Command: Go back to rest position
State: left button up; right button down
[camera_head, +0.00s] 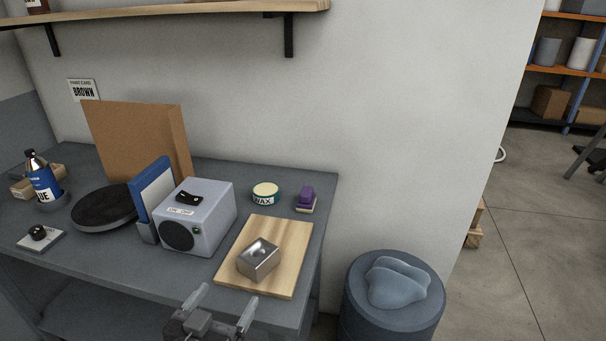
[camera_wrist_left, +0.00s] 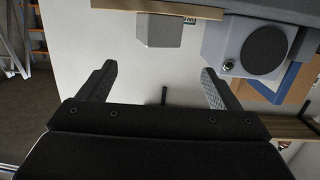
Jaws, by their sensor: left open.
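My left gripper (camera_head: 223,304) is at the bottom of the head view, just off the bench's front edge. Its two fingers are spread with nothing between them. The wrist view also shows the open, empty fingers of this gripper (camera_wrist_left: 160,82). A metal tin (camera_head: 258,260) stands on a wooden board (camera_head: 285,245) beyond the gripper, apart from it. A grey box with a round speaker-like face and a black switch on top (camera_head: 212,215) stands to the left of the board. My right gripper is not in view.
The dark bench (camera_head: 215,170) also holds a wax tin (camera_head: 265,193), a purple-topped brush or block (camera_head: 306,199), a black turntable-like disc (camera_head: 104,207), a blue bottle (camera_head: 42,180) and a small knob unit (camera_head: 40,237). A bin with grey cloth (camera_head: 394,300) stands right of the bench.

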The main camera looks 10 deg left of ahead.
pick_arm(q)
jog(key=s+a+f+g+y, duration=0.1)
jog(key=s+a+f+g, duration=0.25)
jog(key=s+f, duration=0.25)
jog(key=s+a+f+n+g+y, duration=0.1)
jog(key=s+a+f+g, duration=0.1)
jog(key=s+f+g, duration=0.4)
jog(key=s+a+f+g+y, duration=0.1)
jog(key=s+a+f+g, duration=0.2)
jog(key=s+f, duration=0.3)
notch_tip(320, 180, down, 23)
jog(key=s+a+g, duration=0.1)
jog(key=s, duration=0.1)
jog(key=s+d+f+g, duration=0.1)
jog(key=s+f, duration=1.3)
jog(key=shift+s+f+h+p, duration=0.25)
jog(key=shift+h+p, duration=0.15)
jog(key=shift+p, duration=0.05)
jog(key=shift+g, duration=0.25)
